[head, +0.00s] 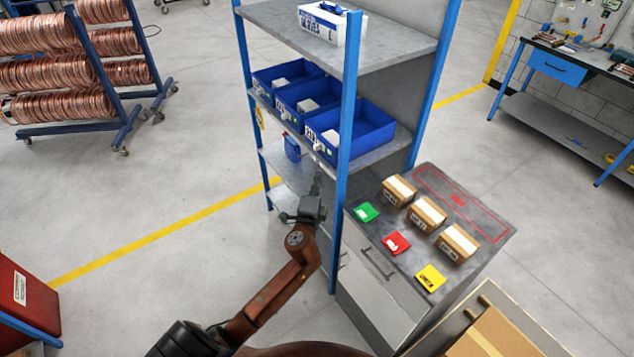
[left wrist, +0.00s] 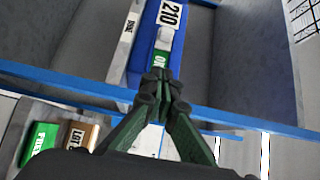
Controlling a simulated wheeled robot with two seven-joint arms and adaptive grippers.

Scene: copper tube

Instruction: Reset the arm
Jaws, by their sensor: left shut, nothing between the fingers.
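My left arm (head: 268,296) reaches up from the bottom of the head view. Its gripper (head: 317,186) is in front of the blue-framed shelf, below the row of blue bins. In the left wrist view the left gripper (left wrist: 160,78) is shut, with its fingertips together and nothing held. Behind the fingertips is a blue bin (left wrist: 147,48) with a label reading 210 and a green tag. I cannot tell whether the fingertips touch it. My right gripper does not show.
The shelf post (head: 345,150) stands close to my left gripper. A grey cabinet (head: 385,300) beside it bears cartons (head: 428,212) and green, red (head: 396,243) and yellow cards. Copper coil racks (head: 70,75) stand at the back left.

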